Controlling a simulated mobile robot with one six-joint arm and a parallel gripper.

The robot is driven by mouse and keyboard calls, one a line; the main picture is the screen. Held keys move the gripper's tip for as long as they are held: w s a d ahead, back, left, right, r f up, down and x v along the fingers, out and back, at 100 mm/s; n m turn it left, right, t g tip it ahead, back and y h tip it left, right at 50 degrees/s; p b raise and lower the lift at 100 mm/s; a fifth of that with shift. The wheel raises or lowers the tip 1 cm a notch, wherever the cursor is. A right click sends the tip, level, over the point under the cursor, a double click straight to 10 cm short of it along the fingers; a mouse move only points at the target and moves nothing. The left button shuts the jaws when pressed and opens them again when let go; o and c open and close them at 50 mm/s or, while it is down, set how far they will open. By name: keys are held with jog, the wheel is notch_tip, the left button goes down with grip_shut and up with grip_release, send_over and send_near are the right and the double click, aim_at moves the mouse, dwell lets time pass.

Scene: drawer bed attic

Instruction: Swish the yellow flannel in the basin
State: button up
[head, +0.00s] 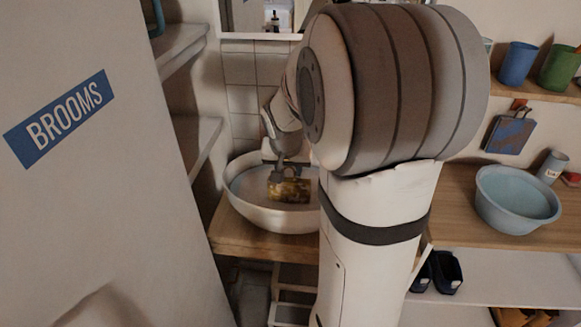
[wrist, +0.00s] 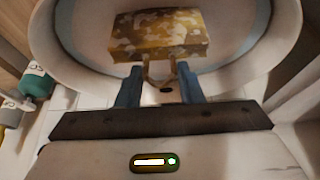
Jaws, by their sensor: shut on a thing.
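The yellow flannel (head: 289,191) is a mottled yellow-and-brown block shape in the head view. It also shows in the wrist view (wrist: 160,33). My gripper (wrist: 160,75) is shut on the near edge of the flannel, by what looks like a small loop. The basin (head: 270,219) is a wide white bowl with a grey-blue inside, standing on a wooden counter. It fills the top of the wrist view (wrist: 62,45). The flannel is over the inside of the basin. I cannot tell whether it touches the water or the bottom.
A grey door marked BROOMS (head: 66,117) stands at the left. A light-blue bowl (head: 517,200) is on the right-hand counter. A teal bottle (wrist: 37,82) stands left of the basin in the wrist view. Blue (head: 517,63) and green (head: 559,67) cups are on a shelf.

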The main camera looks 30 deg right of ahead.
jog(key=shift+s+d+p, duration=0.2)
jog(key=shift+s+d, duration=0.5)
jog(key=shift+d, duration=0.3)
jog(key=shift+s+d+p, duration=0.15)
jog(key=shift+s+d, duration=0.5)
jog(key=shift+d, duration=0.3)
jog(key=w+a+b, duration=0.1)
jog(key=w+a, duration=0.1)
jog(key=w+a+b, duration=0.1)
jog(key=a, duration=0.2)
jog(key=w+a+b, duration=0.1)
jog(key=w+a, duration=0.1)
jog(key=a, duration=0.1)
jog(key=shift+w+a, duration=0.15)
jog(key=shift+w, duration=0.2)
jog(key=shift+s+d, duration=0.75)
jog(key=shift+d, duration=0.3)
jog(key=shift+s+d, duration=0.7)
jog(key=shift+d, duration=0.35)
